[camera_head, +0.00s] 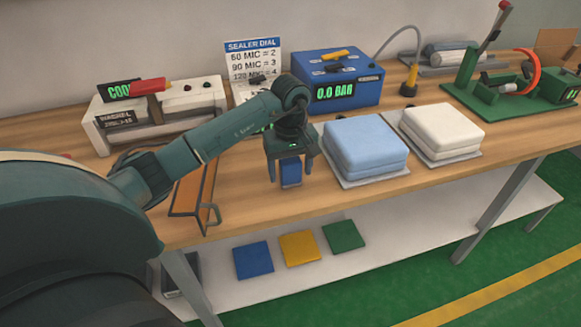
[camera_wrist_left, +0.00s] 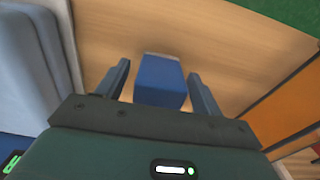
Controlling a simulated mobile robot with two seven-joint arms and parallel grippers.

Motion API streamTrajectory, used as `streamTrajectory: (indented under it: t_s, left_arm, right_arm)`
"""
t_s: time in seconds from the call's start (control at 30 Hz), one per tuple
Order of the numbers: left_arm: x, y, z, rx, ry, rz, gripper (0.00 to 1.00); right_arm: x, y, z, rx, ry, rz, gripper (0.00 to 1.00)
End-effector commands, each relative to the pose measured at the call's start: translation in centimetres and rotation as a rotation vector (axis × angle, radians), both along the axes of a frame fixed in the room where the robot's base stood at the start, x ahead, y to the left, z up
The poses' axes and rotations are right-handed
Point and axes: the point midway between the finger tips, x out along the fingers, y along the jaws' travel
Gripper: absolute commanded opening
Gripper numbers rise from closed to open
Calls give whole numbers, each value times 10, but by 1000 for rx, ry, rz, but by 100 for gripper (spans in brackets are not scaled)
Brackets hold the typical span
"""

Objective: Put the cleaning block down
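The cleaning block (camera_head: 291,172) is a small blue block at the front part of the wooden table, left of the pale blue folded mattress. It also shows in the left wrist view (camera_wrist_left: 160,82), with a pale strip at its far end. My left gripper (camera_head: 290,176) points down over it, with one finger on each side. Its fingers (camera_wrist_left: 163,88) are apart, and a gap shows between the block and each finger. The block looks upright and appears to rest on the tabletop, though its contact is hard to see. My right gripper is not in view.
The pale blue mattress (camera_head: 364,145) and a white one (camera_head: 441,130) lie on boards to the right. An orange-brown frame (camera_head: 190,188) lies left of the gripper. Bare table (camera_head: 255,212) lies in front.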

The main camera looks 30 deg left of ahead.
Motion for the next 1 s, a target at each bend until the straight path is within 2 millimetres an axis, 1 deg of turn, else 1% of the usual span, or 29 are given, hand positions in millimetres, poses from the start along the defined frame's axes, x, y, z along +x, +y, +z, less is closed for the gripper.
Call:
streamTrajectory:
  t_s: [0.2, 0.3, 0.37, 0.47, 0.7, 0.8, 0.9, 1.0]
  left_arm:
    - [0, 0, 1, 0, 0, 0, 67]
    - [0, 0, 6, 0, 0, 0, 67]
    - [1, 0, 12, 1, -2, 0, 67]
    - [1, 0, 30, 2, -6, -1, 67]
    - [1, 0, 83, 2, -6, 1, 67]
    - [1, 0, 101, 1, -3, 0, 67]
    - [1, 0, 114, 0, -1, 1, 67]
    - [0, 0, 121, 1, -1, 0, 67]
  right_arm:
    - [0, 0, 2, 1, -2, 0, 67]
    - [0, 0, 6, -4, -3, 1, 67]
    - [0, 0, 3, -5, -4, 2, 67]
    - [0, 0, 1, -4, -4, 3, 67]
    - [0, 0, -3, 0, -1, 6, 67]
    - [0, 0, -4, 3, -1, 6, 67]
    - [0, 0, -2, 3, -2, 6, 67]
    - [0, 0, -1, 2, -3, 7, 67]
